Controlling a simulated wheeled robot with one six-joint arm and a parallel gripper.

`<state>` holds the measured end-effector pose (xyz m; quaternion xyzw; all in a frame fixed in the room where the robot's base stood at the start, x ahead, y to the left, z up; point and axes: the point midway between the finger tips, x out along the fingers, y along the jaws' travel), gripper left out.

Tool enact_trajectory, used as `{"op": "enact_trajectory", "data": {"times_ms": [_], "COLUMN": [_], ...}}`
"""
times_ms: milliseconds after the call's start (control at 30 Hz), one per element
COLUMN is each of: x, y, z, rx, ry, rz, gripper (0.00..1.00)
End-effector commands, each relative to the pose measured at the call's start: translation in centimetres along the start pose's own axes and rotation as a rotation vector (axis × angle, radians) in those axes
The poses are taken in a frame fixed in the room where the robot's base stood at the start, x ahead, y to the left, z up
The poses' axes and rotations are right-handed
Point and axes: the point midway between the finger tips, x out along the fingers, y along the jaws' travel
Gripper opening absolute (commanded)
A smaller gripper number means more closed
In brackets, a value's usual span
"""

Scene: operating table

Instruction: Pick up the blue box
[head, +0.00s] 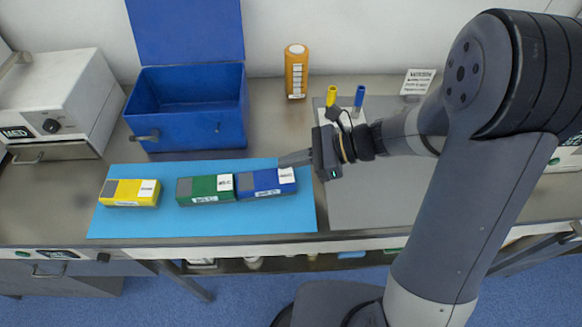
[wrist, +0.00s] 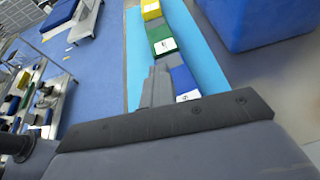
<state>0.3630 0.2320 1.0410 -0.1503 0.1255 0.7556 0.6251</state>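The blue box (head: 262,184), with white labels, lies on the light blue mat (head: 250,222), at the right end of a row of three boxes. It shows in part in the wrist view (wrist: 183,80), beside and partly behind my fingers. My gripper (head: 288,159) reaches in from the right, its fingertips close to the back right corner of the blue box. I cannot tell whether they touch it. The fingers also show in the wrist view (wrist: 158,85), looking like one narrow block; any gap between them is not visible. The blue box looks flat on the mat.
The green box (head: 204,187) stands close against the blue box's left side; the yellow box (head: 128,193) is farther left. Behind are an open blue bin (head: 192,125) and an orange bottle (head: 296,72). Yellow and blue tubes (head: 359,98) stand behind my gripper. The mat's front strip is clear.

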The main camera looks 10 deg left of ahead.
Motion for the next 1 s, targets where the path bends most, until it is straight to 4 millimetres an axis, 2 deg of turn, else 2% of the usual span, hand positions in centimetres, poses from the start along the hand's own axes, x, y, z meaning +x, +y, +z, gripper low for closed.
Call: {"op": "enact_trajectory", "data": {"times_ms": [133,467,1000], "x": [-0.27,-0.31,-0.3], "y": [-0.01,-0.02,-0.02], "z": [0.64,0.75,0.75], "rx": [-0.002,-0.001,-0.002], "ry": [-0.001,-0.001,-0.001], "rz": [-0.001,-0.001,-0.001], "gripper": [0.0,0.01,0.45]}}
